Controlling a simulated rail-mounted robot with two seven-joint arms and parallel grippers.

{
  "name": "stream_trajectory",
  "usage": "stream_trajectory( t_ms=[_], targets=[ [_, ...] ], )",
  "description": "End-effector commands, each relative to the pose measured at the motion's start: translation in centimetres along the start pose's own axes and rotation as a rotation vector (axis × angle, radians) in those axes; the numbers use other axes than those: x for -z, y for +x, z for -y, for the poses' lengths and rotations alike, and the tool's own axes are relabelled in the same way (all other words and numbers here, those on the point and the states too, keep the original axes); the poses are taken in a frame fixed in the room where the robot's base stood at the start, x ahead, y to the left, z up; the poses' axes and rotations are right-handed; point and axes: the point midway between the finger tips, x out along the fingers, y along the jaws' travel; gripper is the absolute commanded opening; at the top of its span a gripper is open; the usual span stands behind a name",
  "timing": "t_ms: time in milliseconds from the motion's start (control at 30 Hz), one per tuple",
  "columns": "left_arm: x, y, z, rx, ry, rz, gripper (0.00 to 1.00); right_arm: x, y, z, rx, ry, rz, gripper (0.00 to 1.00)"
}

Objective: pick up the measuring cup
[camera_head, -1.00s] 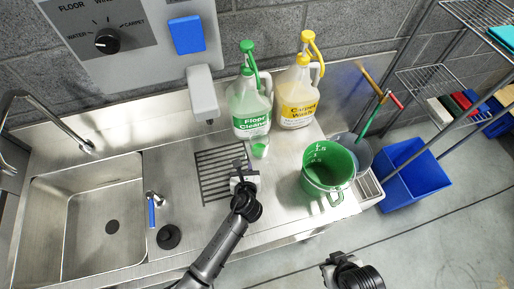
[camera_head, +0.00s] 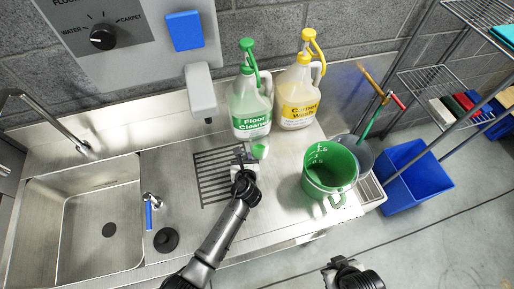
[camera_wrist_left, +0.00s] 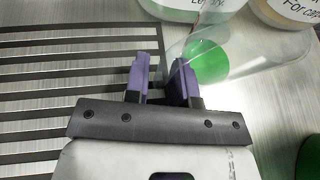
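A small clear cup with green in it (camera_head: 260,150) stands on the steel counter in front of the green-labelled bottle. It also shows in the left wrist view (camera_wrist_left: 222,58), right of the fingers. My left gripper (camera_head: 245,156) is just left of this cup, low over the slatted drain. In the left wrist view its two purple fingers (camera_wrist_left: 160,72) are apart with nothing seen between them; the right finger is close to the cup's wall, and contact cannot be told. My right gripper (camera_head: 340,266) is at the bottom, away from the counter; its fingers are unclear.
A large green graduated jug (camera_head: 330,172) stands at the counter's right. The floor cleaner bottle (camera_head: 250,108) and carpet wash bottle (camera_head: 298,100) stand behind the cup. A sink (camera_head: 85,220) is at left, a dispenser (camera_head: 200,92) above, and a blue bin (camera_head: 415,178) at right.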

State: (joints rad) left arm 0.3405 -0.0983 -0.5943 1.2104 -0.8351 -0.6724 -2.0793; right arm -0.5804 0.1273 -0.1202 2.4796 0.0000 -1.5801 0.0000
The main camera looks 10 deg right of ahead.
Motion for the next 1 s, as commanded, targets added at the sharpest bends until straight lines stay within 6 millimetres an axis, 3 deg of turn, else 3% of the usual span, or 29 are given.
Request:
stream_trajectory(
  t_ms=[233,767,1000],
  targets=[
    [0.0,0.0,0.0,0.0,0.0,0.0,0.0,0.1,0.0,0.1,0.004,0.005,-0.001,0.0],
    [-0.1,-0.1,0.0,0.0,0.0,0.0,0.0,0.1,-0.1,0.3,0.008,0.01,-0.002,0.0],
    [-1.2,-0.5,-0.1,-0.001,0.0,0.002,0.0,0.2,-0.6,0.2,0.005,0.007,-0.002,0.0]
  ],
)
